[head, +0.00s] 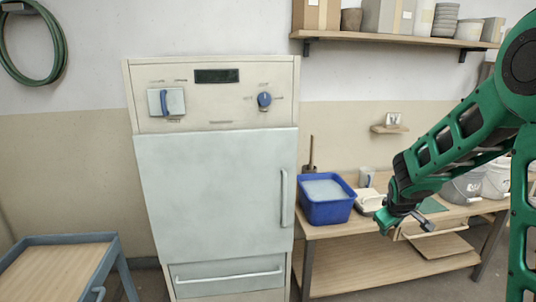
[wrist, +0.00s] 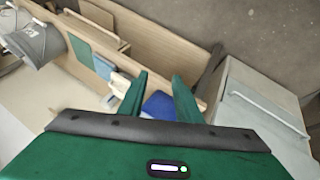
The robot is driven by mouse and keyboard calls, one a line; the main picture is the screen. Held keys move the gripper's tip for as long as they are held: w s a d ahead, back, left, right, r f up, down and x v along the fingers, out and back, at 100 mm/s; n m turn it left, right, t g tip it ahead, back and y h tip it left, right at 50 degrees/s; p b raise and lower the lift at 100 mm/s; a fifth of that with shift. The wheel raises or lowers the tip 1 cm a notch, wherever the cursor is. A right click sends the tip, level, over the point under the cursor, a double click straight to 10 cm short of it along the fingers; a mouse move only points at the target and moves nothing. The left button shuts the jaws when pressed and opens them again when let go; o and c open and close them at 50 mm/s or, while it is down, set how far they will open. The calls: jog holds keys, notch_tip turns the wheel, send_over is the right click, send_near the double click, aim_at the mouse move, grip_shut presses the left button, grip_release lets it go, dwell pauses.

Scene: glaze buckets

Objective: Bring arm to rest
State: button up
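My green arm reaches in from the right edge of the head view, and its gripper (head: 407,226) hangs over the front of the wooden table. The gripper is tilted downward, just right of the blue tub and apart from it. In the wrist view, the two green fingers of my gripper (wrist: 160,82) stand apart with nothing held between them. Part of the blue tub (wrist: 160,105) shows beyond them. In the head view the blue tub (head: 326,210) stands upright on the table, with pale liquid inside.
The table (head: 320,232) has a lower shelf and carries grey buckets (head: 462,187) at right, partly behind my arm. A tall pale cabinet (head: 215,190) with its door shut stands left of it. A wall shelf (head: 400,39) holds pots. A blue-framed cart (head: 60,268) stands lower left.

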jog(key=s+d+r+m+g, duration=0.2)
jog(key=s+d+r+m, duration=0.1)
jog(key=s, duration=0.7)
jog(key=s+d+r+m+g, duration=0.2)
jog(key=s+d+r+m, duration=0.1)
jog(key=s, duration=0.8)
jog(key=s+a+m+g+y, duration=0.1)
jog(key=s+a+m, duration=0.1)
jog(key=s, duration=0.7)
jog(key=s+a+r+m+g+y, duration=0.1)
jog(key=s+a+m+y, duration=0.1)
jog(key=s, duration=0.8)
jog(key=shift+s+r+m, duration=0.2)
jog(key=shift+s+m, duration=0.05)
jog(key=shift+m, duration=0.15)
jog(key=shift+a, duration=0.1)
